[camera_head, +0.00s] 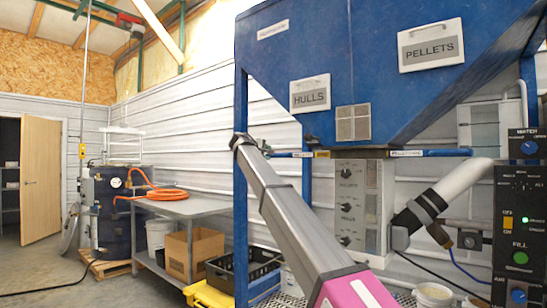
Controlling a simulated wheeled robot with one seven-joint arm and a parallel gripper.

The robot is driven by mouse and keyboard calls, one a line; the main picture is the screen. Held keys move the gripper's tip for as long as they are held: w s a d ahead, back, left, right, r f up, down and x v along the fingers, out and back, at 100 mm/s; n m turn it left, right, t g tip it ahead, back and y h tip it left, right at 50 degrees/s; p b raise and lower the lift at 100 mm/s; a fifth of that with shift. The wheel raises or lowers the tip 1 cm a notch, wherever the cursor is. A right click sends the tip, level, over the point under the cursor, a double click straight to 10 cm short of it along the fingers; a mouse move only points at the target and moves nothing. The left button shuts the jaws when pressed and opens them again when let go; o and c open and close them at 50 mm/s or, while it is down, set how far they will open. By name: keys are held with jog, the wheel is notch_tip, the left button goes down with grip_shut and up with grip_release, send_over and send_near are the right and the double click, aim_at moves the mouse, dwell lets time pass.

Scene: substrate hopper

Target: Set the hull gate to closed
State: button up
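The large blue hopper (300,55) fills the upper middle and right, with a HULLS plate (310,93) and a PELLETS plate (431,45) on its sloping front. Below the HULLS side runs a thin blue bar (288,155) with small labels at its right end, which looks like the hull gate's slide. Its left end lies close to the dark top end of a long grey slanting beam, and I cannot tell whether they touch. I cannot read the gate's position. I cannot make out my gripper in this view.
The grey beam (290,215) with a pink lower end crosses the foreground. A dial panel (356,208), a pale tube (455,188) and a dark control panel (520,230) stand to the right. A metal table (185,207) and a blue drum (107,210) stand left. Open floor lies at lower left.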

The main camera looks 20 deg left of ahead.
aim_at(286, 155)
jog(key=x, duration=0.5)
jog(key=shift+w+d, duration=0.1)
jog(key=shift+w, duration=0.1)
grip_shut()
jog(key=s+d, duration=0.1)
jog(key=d, duration=0.1)
jog(key=s+d, duration=0.1)
jog(key=d, duration=0.1)
jog(key=s+d, duration=0.1)
jog(key=d, duration=0.2)
jog(key=shift+f, duration=0.1)
grip_release()
jog(key=v, duration=1)
jog(key=shift+s+a, duration=0.2)
jog(key=shift+s, duration=0.15)
